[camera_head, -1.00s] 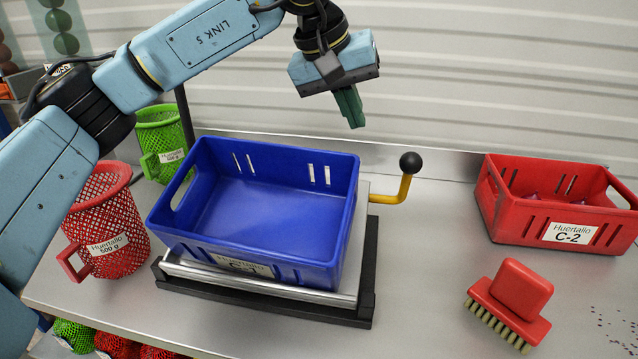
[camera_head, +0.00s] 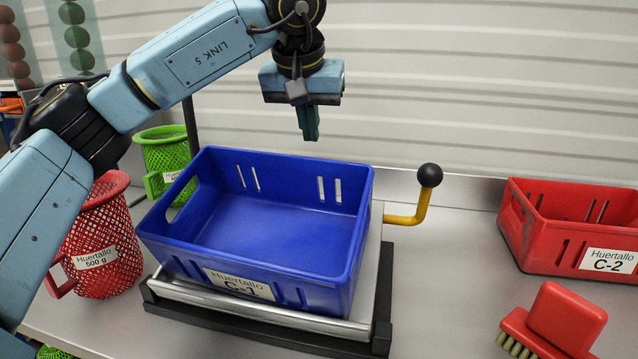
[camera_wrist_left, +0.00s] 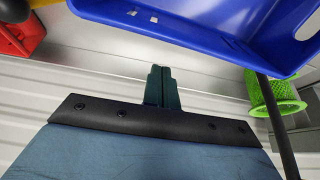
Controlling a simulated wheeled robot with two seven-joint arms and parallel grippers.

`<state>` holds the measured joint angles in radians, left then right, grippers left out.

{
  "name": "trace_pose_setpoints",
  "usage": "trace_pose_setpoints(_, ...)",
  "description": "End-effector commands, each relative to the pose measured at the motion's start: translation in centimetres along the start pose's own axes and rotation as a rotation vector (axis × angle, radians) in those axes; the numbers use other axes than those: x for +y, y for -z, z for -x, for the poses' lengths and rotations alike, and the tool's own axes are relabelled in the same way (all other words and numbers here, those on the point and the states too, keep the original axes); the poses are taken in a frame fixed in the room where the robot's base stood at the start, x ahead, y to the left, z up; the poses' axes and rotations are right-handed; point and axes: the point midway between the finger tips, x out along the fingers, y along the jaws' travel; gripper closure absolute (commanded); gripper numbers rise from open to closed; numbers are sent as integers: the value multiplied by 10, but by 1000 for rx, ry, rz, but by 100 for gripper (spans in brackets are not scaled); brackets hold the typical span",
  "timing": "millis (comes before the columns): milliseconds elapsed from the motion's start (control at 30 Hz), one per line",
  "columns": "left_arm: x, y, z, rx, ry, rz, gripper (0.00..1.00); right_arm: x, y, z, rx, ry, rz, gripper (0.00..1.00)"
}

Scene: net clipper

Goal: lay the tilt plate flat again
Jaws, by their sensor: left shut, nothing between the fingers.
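The silver tilt plate (camera_head: 371,252) sits on a black base (camera_head: 384,300). Its back edge looks raised above the base and its front edge low, so it slopes toward me. The blue crate C-1 (camera_head: 275,225) rests on it, empty and leaning the same way; its wall also shows in the left wrist view (camera_wrist_left: 215,25). A yellow crank handle (camera_head: 408,218) with a black knob (camera_head: 430,175) sticks out at the plate's right back. My left gripper (camera_head: 308,138) is shut and empty, pointing down above the crate's back rim, left of the knob. My right gripper is not in view.
A red crate C-2 (camera_head: 560,240) stands at the right and a red brush (camera_head: 560,322) in front of it. A red mesh basket (camera_head: 105,240) and a green one (camera_head: 165,155) stand at the left. A ribbed wall is behind.

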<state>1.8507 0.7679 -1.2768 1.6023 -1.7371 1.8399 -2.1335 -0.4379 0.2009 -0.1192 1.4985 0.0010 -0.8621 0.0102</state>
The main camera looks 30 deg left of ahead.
Motion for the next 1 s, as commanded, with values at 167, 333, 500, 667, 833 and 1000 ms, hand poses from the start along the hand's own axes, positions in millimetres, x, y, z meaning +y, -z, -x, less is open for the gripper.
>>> trace_pose_setpoints(167, 0, -2, -34, -3, 2, 1, 100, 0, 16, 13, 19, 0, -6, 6)
trace_pose_setpoints(333, -1, -2, -71, -3, 2, 2, 100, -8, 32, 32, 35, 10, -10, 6)
trace_pose_setpoints(500, 0, -2, -102, -2, 1, 1, 100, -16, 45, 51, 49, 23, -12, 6)
trace_pose_setpoints(667, 0, -4, -120, 0, 0, 1, 100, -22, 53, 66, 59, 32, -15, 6)
trace_pose_setpoints(833, 0, -4, -128, 1, -1, 1, 100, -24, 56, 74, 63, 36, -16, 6)
trace_pose_setpoints(1000, 0, -4, -130, 1, -1, 1, 100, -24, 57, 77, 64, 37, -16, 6)
